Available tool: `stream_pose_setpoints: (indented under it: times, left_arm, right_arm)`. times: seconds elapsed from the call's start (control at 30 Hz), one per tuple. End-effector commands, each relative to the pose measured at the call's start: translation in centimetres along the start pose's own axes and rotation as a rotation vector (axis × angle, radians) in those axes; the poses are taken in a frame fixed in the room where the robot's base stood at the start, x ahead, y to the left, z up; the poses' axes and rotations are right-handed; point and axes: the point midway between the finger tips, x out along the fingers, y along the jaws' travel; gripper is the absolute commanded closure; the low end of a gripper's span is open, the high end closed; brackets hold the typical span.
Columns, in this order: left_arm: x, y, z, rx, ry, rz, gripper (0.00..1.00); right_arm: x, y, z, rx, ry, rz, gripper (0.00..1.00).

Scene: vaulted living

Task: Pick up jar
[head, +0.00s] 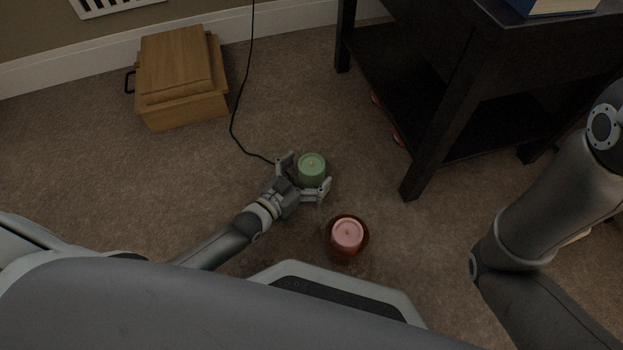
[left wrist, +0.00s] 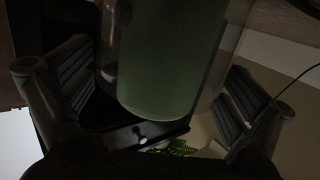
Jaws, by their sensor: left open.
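A green candle in a clear glass jar (head: 312,168) stands on the carpet near the middle of the head view. My left gripper (head: 305,176) is open, with one finger on either side of this jar. In the left wrist view the jar (left wrist: 170,60) fills the upper middle, between the spread finger pads. Whether the pads touch the glass cannot be told. A second jar, reddish brown with a pink candle (head: 347,235), stands on the carpet in front of and to the right of the gripper. My right arm shows at the right, but its gripper is out of view.
A dark side table (head: 455,110) with a low shelf stands at the right, its near leg close to the jars. A wooden box (head: 180,78) sits by the wall at the left. A black cord (head: 235,115) runs along the carpet to near the gripper.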

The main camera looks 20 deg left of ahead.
Motion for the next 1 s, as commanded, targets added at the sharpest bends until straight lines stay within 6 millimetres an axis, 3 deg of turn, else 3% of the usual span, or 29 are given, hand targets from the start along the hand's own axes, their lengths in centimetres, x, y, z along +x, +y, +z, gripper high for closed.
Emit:
stream_pose_setpoints:
  times: [0.07, 0.5, 1.0]
  left_arm:
    - [0.0, 0.0, 0.0, 0.000, 0.000, 0.000, 0.03]
    - [0.0, 0.0, 0.0, 0.001, -0.001, 0.000, 0.59]
    - [0.0, -0.1, -1.3, 0.001, 0.004, -0.001, 0.60]
  right_arm:
    - [0.0, 0.0, 0.0, 0.000, 0.000, 0.000, 0.60]
    - [0.0, 0.0, 0.1, 0.000, -0.001, 0.000, 0.60]
    - [0.9, 0.2, 0.5, 0.000, -0.004, 0.001, 0.60]
